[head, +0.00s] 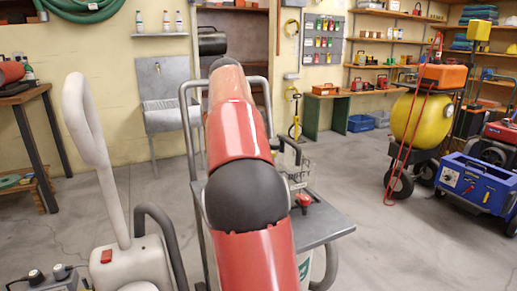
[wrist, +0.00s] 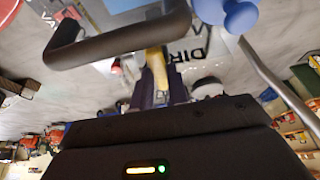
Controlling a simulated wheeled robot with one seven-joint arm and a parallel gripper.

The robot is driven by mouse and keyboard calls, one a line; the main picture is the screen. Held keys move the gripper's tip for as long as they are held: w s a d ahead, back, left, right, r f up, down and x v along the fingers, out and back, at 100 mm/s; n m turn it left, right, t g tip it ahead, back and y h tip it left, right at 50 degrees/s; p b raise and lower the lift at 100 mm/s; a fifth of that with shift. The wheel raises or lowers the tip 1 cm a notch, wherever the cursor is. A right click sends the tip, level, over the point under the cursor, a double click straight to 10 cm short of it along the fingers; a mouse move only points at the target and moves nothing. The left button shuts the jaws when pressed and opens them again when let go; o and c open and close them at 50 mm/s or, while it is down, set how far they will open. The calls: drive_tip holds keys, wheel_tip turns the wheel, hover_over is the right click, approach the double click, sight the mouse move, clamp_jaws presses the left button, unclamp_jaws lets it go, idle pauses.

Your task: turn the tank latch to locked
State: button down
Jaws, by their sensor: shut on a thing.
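In the wrist view my gripper (wrist: 155,78) has its dark fingers close together around a narrow yellow piece (wrist: 155,60), which appears to be the tank latch. The fingers cover much of it, so I cannot tell which position it is in. Behind it is a pale tank (wrist: 205,65) with dark lettering that begins "DIR". A thick dark bar handle (wrist: 120,42) crosses in front of the tank, beside the fingers. In the head view my red and black arm hides the gripper and the latch.
A grey-topped cart (head: 325,222) with a red knob (head: 304,199) stands beside my arm. A white machine with a tall pale handle (head: 88,125) is at left. Floor between is clear.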

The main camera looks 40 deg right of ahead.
drive_tip(key=c, duration=1.4)
unclamp_jaws()
drive_tip(key=shift+o, duration=0.2)
drive_tip(key=shift+r, duration=0.1)
drive_tip(key=v, duration=0.7)
drive_tip(key=shift+r, duration=0.3)
drive_tip(key=shift+w+a, duration=0.1)
drive_tip(key=shift+a, duration=0.1)
